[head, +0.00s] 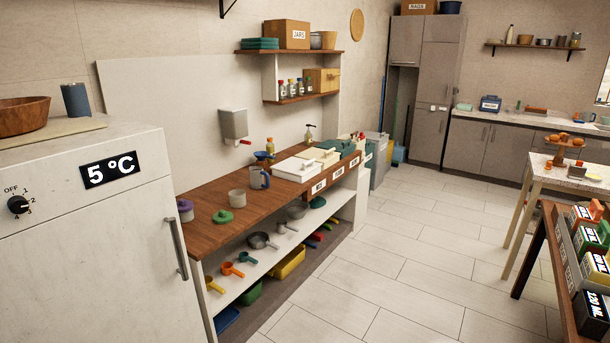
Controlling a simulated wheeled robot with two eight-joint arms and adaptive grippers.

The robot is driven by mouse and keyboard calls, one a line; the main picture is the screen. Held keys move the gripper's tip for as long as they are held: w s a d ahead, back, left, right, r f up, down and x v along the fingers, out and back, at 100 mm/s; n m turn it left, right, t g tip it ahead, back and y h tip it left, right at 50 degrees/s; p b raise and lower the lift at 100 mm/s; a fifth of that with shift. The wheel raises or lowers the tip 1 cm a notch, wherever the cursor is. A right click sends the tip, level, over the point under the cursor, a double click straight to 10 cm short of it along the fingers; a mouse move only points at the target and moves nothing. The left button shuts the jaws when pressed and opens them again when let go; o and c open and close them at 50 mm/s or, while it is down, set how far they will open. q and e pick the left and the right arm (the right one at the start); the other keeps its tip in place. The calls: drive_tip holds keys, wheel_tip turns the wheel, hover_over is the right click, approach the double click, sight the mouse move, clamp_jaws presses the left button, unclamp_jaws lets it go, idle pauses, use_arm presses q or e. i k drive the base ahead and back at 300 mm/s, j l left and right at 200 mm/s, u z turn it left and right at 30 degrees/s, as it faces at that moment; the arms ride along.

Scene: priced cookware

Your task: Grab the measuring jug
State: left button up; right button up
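A small blue-grey jug with a dark blue handle (260,178), which looks like the measuring jug, stands upright on the wooden counter (215,233), left of the white labelled bins. A light beige cup or pot (237,198) stands to its left and nearer. Any markings on the jug are too small to read. Neither of my grippers is in view, so nothing shows of what they hold.
A fridge (90,230) fills the near left. Pans and scoops fill the shelf below. The tiled floor (400,255) is open. A box-laden table (556,255) stands right.

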sight(257, 173)
drive_tip(key=i+l, duration=0.1)
drive_tip(key=i, duration=1.05)
drive_tip(key=i+l+z, duration=0.1)
drive_tip(key=i, duration=1.05)
